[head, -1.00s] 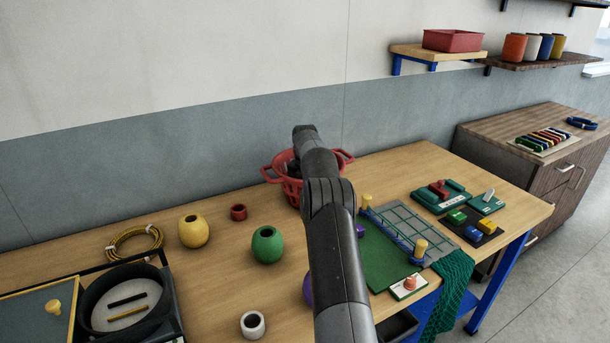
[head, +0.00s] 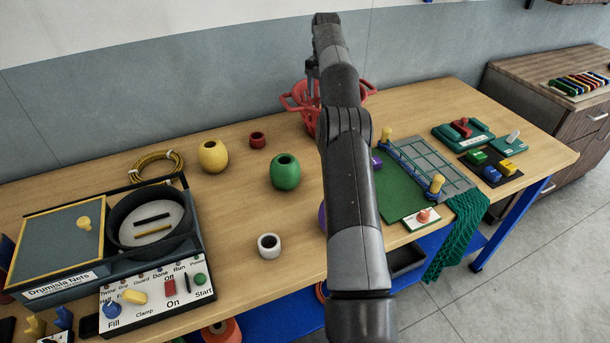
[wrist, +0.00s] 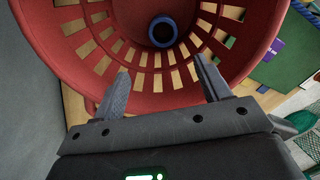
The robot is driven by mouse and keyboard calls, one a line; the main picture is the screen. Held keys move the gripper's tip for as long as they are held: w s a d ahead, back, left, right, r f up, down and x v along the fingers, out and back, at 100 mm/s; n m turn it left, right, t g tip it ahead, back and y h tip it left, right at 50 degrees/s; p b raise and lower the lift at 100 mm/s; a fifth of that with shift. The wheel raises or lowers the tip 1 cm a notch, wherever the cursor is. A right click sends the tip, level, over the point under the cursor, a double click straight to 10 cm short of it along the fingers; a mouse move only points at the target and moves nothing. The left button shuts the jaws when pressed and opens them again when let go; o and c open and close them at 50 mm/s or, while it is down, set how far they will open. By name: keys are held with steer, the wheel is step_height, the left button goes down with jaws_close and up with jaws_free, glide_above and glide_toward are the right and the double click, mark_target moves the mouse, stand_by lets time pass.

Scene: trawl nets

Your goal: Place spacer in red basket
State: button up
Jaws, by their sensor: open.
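The red basket (head: 299,104) stands at the back of the wooden table, partly hidden behind my arm. In the wrist view the basket (wrist: 75,42) fills the upper picture, and a blue ring-shaped spacer (wrist: 163,31) lies on its slatted floor. My gripper (wrist: 160,70) is above the basket with its two fingers apart and nothing between them. The blue spacer is beyond the fingertips, not touching them. A white ring-shaped piece (head: 268,245) and a small red one (head: 257,138) stand on the table left of my arm.
Green (head: 285,171) and yellow (head: 213,156) hollow floats stand left of the basket. A control panel (head: 158,290) and a black round tray (head: 150,222) are at left. A green mat with a net frame (head: 428,168) is at right. A grey wall is behind the basket.

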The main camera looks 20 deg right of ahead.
steer(key=s+a+r+m+t, duration=0.1)
steer(key=s+a+r+m, duration=0.2)
steer(key=a+r, duration=0.35)
steer(key=s+a+r+m, duration=0.3)
steer(key=a+r, duration=0.2)
steer(key=r, duration=0.2)
steer(key=s+a+r+m+t, duration=0.2)
steer(key=s+a+r+m, duration=0.5)
steer(key=s, duration=0.4)
steer(key=s+a+f+m+t, duration=0.1)
steer(key=s+a+m, duration=0.25)
steer(key=s, duration=0.55)
steer(key=s+a+f+m, duration=0.2)
steer(key=s+a+m, duration=0.15)
steer(key=s, duration=0.45)
steer(key=s+a+f+m, duration=0.2)
steer(key=s+f, duration=0.3)
steer(key=s, duration=0.2)
steer(key=s+a+f+m+t, duration=0.1)
steer(key=s+f+m, duration=0.2)
steer(key=s, duration=0.4)
steer(key=shift+s+a+f+m+t, duration=0.3)
steer(key=shift+s+a+f, duration=0.1)
steer(key=shift+f, duration=0.5)
